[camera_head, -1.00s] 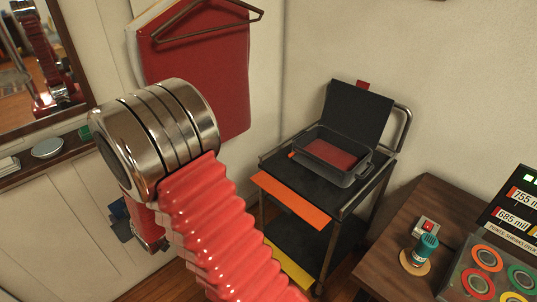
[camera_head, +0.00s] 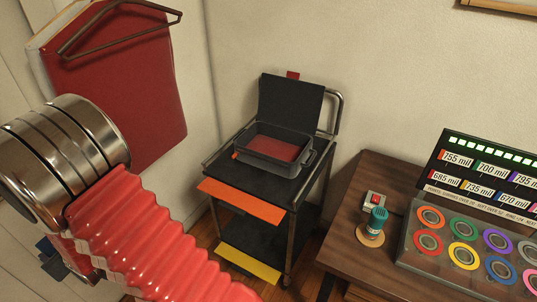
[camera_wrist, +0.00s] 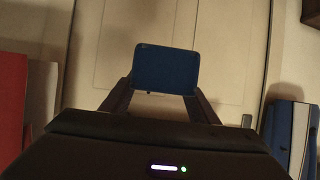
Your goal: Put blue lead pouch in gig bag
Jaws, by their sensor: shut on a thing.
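The blue lead pouch (camera_wrist: 165,68) is a flat, dark blue rectangle with rounded corners, upright in the wrist view. My gripper (camera_wrist: 163,98) is shut on its lower part, one finger at each side. The gig bag (camera_head: 277,150) appears to be the dark open case with a red inside on the cart's top shelf. Its lid stands up at the back. In the head view my arm is at the left, well apart from the case, and largely hides the gripper; a small dark blue patch shows at the lower left edge.
The black cart (camera_head: 222,165) has an orange flap and a yellow flap at its front and a metal handle. A wooden desk (camera_head: 345,240) at the right bears a teal knob, a red switch and a coloured panel. A red garment (camera_head: 125,95) hangs at the left.

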